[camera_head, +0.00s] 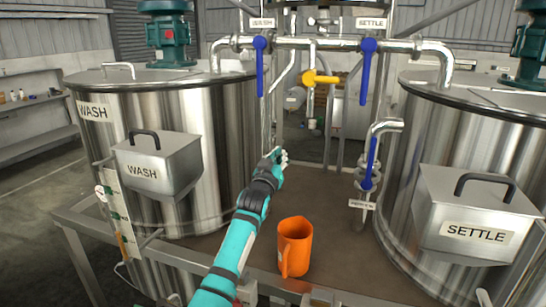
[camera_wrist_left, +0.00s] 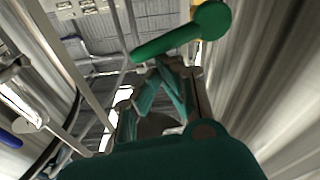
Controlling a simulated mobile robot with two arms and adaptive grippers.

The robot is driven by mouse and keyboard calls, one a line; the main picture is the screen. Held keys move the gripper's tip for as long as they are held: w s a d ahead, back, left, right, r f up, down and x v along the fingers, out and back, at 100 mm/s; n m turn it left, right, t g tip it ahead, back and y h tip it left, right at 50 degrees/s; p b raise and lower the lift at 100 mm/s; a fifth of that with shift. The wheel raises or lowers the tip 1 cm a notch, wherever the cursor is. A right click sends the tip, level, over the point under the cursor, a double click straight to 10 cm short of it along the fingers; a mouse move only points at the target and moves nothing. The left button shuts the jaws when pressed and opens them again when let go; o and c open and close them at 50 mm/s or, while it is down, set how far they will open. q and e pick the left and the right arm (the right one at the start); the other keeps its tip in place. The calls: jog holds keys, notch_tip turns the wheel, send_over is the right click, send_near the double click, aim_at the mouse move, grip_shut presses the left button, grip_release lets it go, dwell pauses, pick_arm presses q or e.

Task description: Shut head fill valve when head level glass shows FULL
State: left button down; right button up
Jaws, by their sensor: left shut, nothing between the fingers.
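My left gripper (camera_head: 277,156) is shut and empty, reaching in over the bench between the two steel tanks. In the left wrist view, its fingers (camera_wrist_left: 168,72) come together just below a green lever handle (camera_wrist_left: 182,36); I cannot tell whether they touch it. The green lever does not show clearly in the head view, and I cannot tell whether it is the head fill valve. Part of a vessel (camera_head: 325,14) shows at the top edge of the head view. I cannot make out a head level glass or a FULL mark. My right gripper is not in view.
The WASH tank (camera_head: 225,125) and SETTLE tank (camera_head: 468,140) flank the bench. Overhead pipes carry two blue levers (camera_head: 260,68) (camera_head: 367,72) and a yellow lever (camera_head: 322,78). Another blue lever (camera_head: 371,160) is lower right. An orange jug (camera_head: 295,245) stands on the bench near my forearm.

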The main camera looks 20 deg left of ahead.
pick_arm(q)
jog(key=m, duration=0.1)
jog(key=f+m, duration=0.1)
jog(key=shift+w+d+f+m+b, duration=0.15)
jog(key=shift+d+f+m+b, duration=0.1)
jog(key=shift+d+m+b, duration=0.1)
dwell(0.4)
jog(key=shift+f, duration=0.1)
